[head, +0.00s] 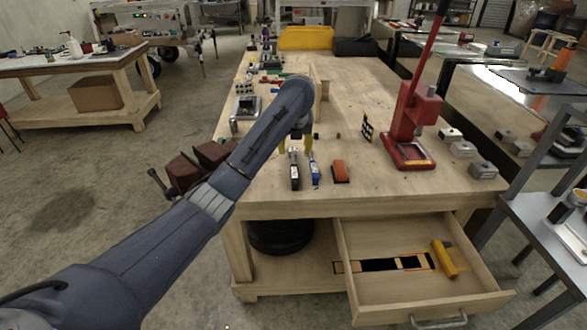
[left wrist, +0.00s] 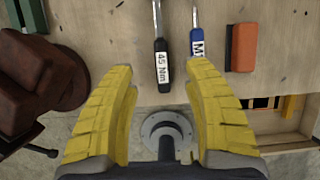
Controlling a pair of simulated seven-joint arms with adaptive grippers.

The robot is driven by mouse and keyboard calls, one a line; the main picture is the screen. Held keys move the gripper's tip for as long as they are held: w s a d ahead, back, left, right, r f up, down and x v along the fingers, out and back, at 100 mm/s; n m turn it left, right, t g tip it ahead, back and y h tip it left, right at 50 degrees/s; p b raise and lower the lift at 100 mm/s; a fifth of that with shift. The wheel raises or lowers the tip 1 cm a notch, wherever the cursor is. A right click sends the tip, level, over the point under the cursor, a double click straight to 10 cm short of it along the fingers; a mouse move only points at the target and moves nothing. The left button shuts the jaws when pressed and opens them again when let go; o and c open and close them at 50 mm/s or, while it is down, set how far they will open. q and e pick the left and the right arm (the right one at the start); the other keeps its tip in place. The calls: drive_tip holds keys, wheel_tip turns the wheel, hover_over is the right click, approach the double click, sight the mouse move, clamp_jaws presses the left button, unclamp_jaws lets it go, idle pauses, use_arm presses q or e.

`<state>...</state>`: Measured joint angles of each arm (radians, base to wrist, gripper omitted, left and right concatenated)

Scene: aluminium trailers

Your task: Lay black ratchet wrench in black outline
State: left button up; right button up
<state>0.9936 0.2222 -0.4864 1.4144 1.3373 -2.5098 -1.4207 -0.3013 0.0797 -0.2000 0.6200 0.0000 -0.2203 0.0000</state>
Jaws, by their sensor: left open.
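The black ratchet wrench (head: 295,174) lies near the front edge of the workbench. Its black handle, labelled "45 Nm", also shows in the left wrist view (left wrist: 162,66). My left gripper (head: 295,147) is open above the bench at the wrench, and its yellow fingers (left wrist: 163,76) spread to either side of the handle's line in the left wrist view. It holds nothing. The black outline (head: 380,265) is on the floor of the open drawer below the bench top. My right gripper is not in view.
A blue-handled tool (head: 315,175) and an orange block (head: 340,172) lie just right of the wrench. A yellow-handled tool (head: 445,258) lies in the drawer (head: 430,303). A dark red vise (head: 185,172) is at the bench's left edge. A red press (head: 408,130) stands to the right.

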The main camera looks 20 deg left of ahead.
sight(294, 165)
use_arm(q)
drive_tip(key=shift+x, duration=6.35)
drive_tip(key=shift+c, duration=0.3)
clamp_jaws()
